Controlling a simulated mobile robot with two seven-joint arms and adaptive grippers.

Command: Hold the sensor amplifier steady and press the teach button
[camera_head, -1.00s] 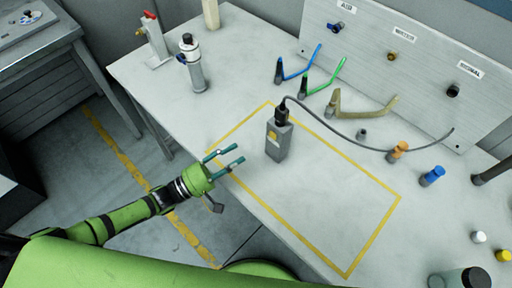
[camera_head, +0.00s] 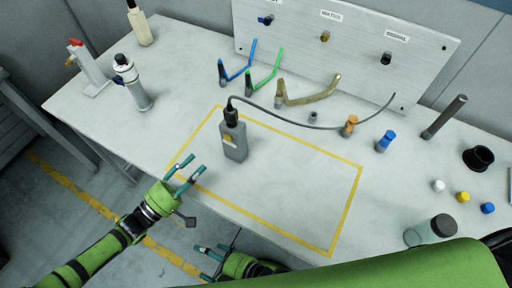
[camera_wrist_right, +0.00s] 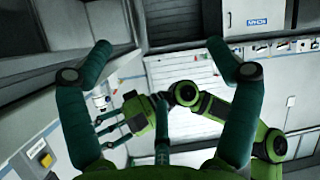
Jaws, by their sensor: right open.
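The sensor amplifier (camera_head: 235,143) is a dark grey upright box on the bench, with a black cable plug on top and a small yellow patch on its front. I take the patch for the teach button. My left gripper (camera_head: 195,168) is open and empty near the bench's front edge, left of and below the amplifier, apart from it. My right gripper (camera_head: 203,262) is lower, in front of the bench edge, open and empty. In the right wrist view its fingers (camera_wrist_right: 156,57) are wide apart, with my left gripper (camera_wrist_right: 103,128) beyond.
A yellow outline (camera_head: 290,228) on the bench surrounds the amplifier. A black cable (camera_head: 290,118) runs right from it. Coloured hooked tools (camera_head: 265,75) stand behind, before a labelled panel (camera_head: 350,45). A grey cylinder (camera_head: 135,88) stands left. The outlined area right of the amplifier is clear.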

